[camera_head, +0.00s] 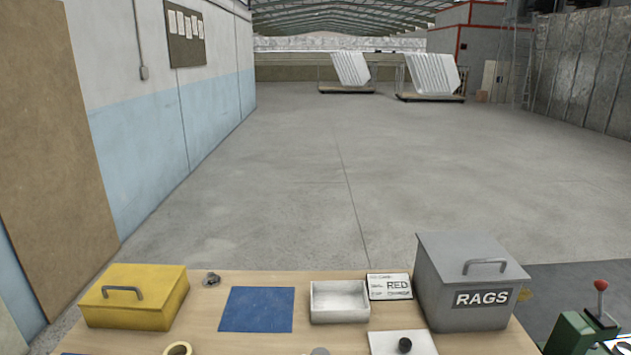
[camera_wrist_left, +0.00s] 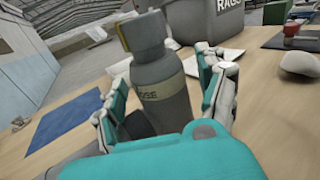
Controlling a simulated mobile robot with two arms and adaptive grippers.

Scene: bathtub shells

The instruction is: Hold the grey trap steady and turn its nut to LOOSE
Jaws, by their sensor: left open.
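The grey trap (camera_wrist_left: 163,85) stands between the two fingers of my left gripper (camera_wrist_left: 165,92) in the left wrist view. It is a dark grey bottle-like body with a narrower grey nut (camera_wrist_left: 141,35) on top. A pale band around it shows letters ending in "OSE"; the rest is hidden. My left gripper is open, with one teal finger on each side of the trap; I cannot tell whether either touches it. In the head view, a small grey round top at the bottom edge may be the trap. My right gripper is not in view.
A green device with a red-knobbed lever (camera_head: 585,330) stands at right.

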